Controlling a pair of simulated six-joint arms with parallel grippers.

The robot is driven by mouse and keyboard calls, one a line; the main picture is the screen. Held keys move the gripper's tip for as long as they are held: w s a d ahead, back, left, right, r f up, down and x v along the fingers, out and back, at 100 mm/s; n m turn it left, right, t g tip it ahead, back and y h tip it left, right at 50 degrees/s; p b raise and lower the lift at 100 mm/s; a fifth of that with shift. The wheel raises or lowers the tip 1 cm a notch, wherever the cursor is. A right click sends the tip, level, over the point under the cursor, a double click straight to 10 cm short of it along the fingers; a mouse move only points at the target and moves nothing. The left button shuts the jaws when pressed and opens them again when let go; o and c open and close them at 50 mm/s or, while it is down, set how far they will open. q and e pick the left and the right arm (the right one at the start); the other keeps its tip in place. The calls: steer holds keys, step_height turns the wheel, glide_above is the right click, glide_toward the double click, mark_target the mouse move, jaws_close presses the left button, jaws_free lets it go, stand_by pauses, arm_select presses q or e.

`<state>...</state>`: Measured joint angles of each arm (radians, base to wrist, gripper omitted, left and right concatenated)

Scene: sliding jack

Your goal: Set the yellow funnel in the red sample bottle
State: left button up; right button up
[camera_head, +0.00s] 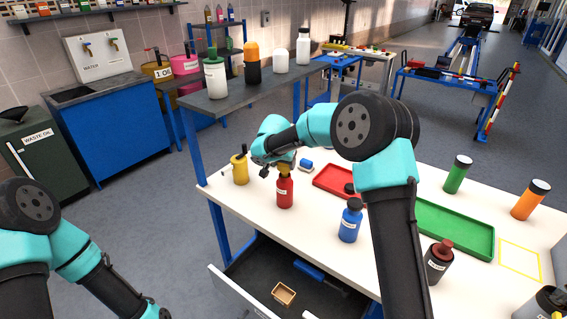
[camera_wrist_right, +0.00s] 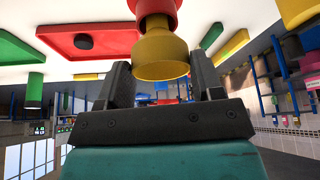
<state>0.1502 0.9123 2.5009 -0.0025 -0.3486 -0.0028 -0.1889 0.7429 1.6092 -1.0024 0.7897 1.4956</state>
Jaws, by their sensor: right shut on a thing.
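The red sample bottle (camera_head: 285,192) stands upright on the white table. The yellow funnel (camera_head: 285,170) is at the top of its neck, with its wide rim upward. In the right wrist view the funnel (camera_wrist_right: 161,55) sits between the fingers, and its narrow end meets the mouth of the red bottle (camera_wrist_right: 158,8). I cannot tell how deep the stem is in the neck. My right gripper (camera_wrist_right: 162,72) is shut on the funnel; in the head view it is partly hidden above the bottle. My left gripper (camera_head: 157,312) is at the bottom edge, mostly cut off.
A yellow container (camera_head: 240,169) stands just left of the red bottle. A blue bottle (camera_head: 350,221) stands to its right, with a red tray (camera_head: 330,181) behind. A green tray (camera_head: 462,232) lies further right. An open drawer (camera_head: 240,290) juts out in front, holding a small box (camera_head: 284,294).

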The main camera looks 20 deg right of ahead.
steer(key=shift+f, duration=0.2)
steer(key=o, duration=0.9)
steer(key=shift+r, duration=0.1)
steer(key=v, duration=1.2)
steer(key=shift+r, duration=0.1)
